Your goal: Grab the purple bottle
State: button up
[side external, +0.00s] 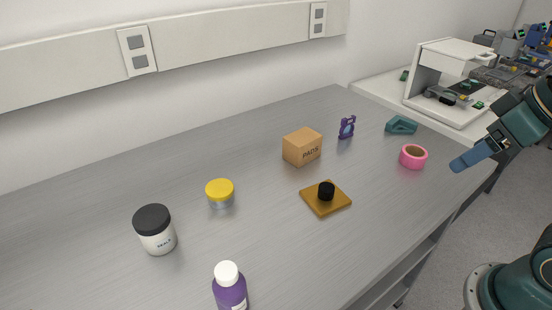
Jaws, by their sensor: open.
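The purple bottle (230,292) with a white cap stands upright near the front edge of the grey bench, at the bottom of the view. Its lower part is cut off by the frame edge. My gripper (458,164) is at the right, beyond the bench's right edge, far from the bottle. It is open and nothing shows between its fingers, though from this angle the fingers overlap.
The bench's front middle is clear.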

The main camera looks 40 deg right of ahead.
jog(key=n+g+y, duration=0.5)
jog(key=n, duration=1.2)
send_over(232, 270)
jog(key=d, duration=0.4)
jog(key=f, duration=0.3)
jog(key=shift+s+a+f, duration=0.2)
jog(key=shift+f, duration=0.1)
jog(key=shift+f+h, duration=0.1)
jog(key=shift+h, duration=0.2)
jog(key=x, duration=0.7)
jog(key=shift+a+f, duration=0.3)
jog(key=shift+f, duration=0.35)
